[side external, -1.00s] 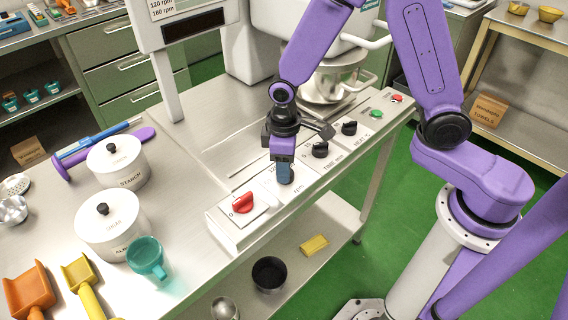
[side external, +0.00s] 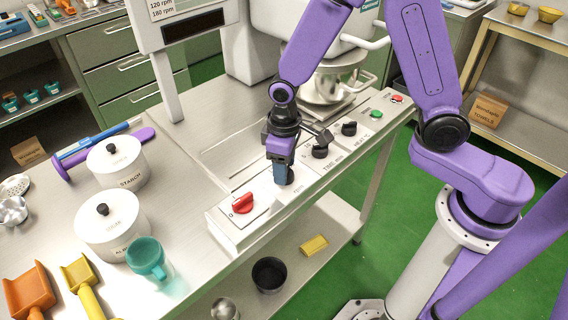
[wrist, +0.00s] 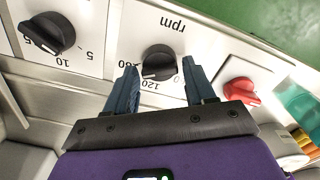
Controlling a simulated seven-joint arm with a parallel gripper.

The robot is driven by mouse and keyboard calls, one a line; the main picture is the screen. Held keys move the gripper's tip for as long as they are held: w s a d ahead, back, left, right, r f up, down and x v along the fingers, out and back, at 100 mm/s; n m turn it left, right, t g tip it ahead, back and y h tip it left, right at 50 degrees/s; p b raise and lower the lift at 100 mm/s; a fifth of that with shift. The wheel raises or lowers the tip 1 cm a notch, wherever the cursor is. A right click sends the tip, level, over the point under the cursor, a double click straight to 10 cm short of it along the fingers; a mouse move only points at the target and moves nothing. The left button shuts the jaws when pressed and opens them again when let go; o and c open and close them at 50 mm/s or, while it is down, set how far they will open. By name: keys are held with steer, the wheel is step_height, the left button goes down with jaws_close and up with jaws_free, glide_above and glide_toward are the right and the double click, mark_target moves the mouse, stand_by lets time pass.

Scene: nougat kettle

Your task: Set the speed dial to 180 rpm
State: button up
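The speed dial is a black round knob on the rpm plate (wrist: 158,62) in the wrist view, with 0, 60 and 120 visible around it. A pale mark shows on the knob's side near the 120; its exact setting is hard to read. My gripper (wrist: 159,72) is open, with one blue finger on each side of the dial and gaps between fingers and knob. In the side external view my gripper (side external: 281,172) points down over the rpm plate, and its fingers partly hide the dial (side external: 290,178). A sign (side external: 162,10) at the top lists 120 rpm and 180 rpm.
A red switch (side external: 243,203) sits on the panel left of the dial. Two more black knobs (side external: 320,151) (side external: 349,128), then green (side external: 376,114) and red (side external: 397,99) buttons, lie to the right. The steel kettle (side external: 330,82) stands behind. White canisters and a teal cup (side external: 147,258) are at left.

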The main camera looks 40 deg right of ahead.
steer(key=shift+o, duration=0.7)
steer(key=shift+w+r, duration=0.1)
steer(key=shift+r, duration=0.45)
step_height(320, 180, up, 16)
steer(key=shift+r, duration=0.15)
steer(key=s+d+f+n, duration=0.2)
steer(key=s+d, duration=0.3)
steer(key=s, duration=0.5)
steer(key=s+d+f+n, duration=0.2)
steer(key=s+d+n, duration=0.2)
steer(key=s, duration=0.7)
steer(key=shift+s+d+f+n, duration=0.15)
steer(key=shift+d+f+n, duration=0.1)
steer(key=shift+d+n, duration=0.25)
